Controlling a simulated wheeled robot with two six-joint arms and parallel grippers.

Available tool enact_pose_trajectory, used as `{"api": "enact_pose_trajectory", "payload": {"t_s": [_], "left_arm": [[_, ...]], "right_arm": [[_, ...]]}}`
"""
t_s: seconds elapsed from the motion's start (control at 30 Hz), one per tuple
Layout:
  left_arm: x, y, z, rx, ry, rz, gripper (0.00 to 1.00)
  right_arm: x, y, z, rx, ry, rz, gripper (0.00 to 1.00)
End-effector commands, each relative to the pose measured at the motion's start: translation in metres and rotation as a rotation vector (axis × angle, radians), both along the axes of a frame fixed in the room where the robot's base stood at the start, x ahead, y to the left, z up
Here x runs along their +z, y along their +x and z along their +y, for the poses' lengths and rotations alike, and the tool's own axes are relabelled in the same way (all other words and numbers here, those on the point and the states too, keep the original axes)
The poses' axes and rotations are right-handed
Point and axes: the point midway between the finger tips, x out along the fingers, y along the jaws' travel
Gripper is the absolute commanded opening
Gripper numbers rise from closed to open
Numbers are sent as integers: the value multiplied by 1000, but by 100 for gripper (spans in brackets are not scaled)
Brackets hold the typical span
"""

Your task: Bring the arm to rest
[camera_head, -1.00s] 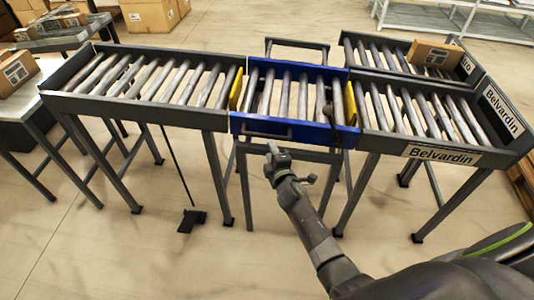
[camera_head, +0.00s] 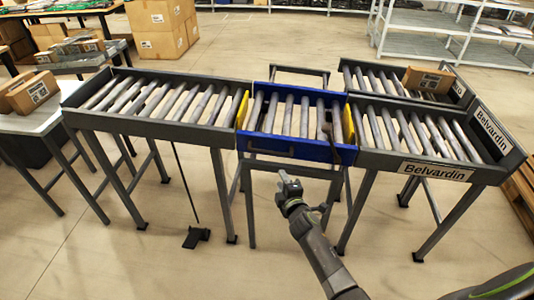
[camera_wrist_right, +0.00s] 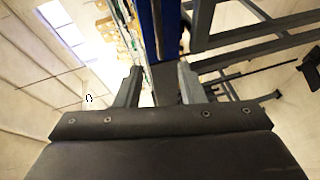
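My right arm comes in from the lower right of the head view. Its gripper (camera_head: 287,182) is in front of and below the blue conveyor section (camera_head: 290,148), apart from it in that view. In the right wrist view the two fingers of the right gripper (camera_wrist_right: 160,85) stand apart with nothing held between them. The blue edge of the conveyor section (camera_wrist_right: 150,30) shows beyond the fingers. My left arm and gripper are not in view.
Grey roller conveyors (camera_head: 165,128) run left and right of the blue section, with a carton (camera_head: 427,80) at the back right. A white table (camera_head: 40,118) with boxes (camera_head: 32,92) stands at left. Open floor (camera_head: 120,265) lies in front.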

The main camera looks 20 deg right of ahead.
Motion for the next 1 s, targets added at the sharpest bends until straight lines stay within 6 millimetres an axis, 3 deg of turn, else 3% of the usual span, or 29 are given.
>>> {"api": "enact_pose_trajectory", "payload": {"t_s": [0.13, 0.2, 0.27, 0.37, 0.5, 0.57, 0.7, 0.77, 0.9, 1.0], "left_arm": [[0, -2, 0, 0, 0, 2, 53], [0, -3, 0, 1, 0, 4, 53], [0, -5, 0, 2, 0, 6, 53], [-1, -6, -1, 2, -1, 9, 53], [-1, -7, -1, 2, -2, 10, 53], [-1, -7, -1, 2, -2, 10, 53], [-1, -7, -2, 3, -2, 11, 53], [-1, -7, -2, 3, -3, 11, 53], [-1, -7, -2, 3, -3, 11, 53], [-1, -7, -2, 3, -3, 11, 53]], "right_arm": [[-2, -1, 0, -1, 3, 4, 36], [-12, -5, -2, -8, 22, 24, 36], [-30, -14, -5, -21, 57, 62, 36], [-80, -42, -15, -66, 157, 163, 36], [-164, -105, -30, -180, 346, 345, 36], [-197, -137, -36, -239, 426, 419, 36], [-266, -220, -48, -402, 596, 582, 36], [-291, -259, -53, -481, 662, 644, 36], [-339, -356, -61, -687, 805, 778, 36], [-362, -424, -64, -840, 891, 853, 36]]}}
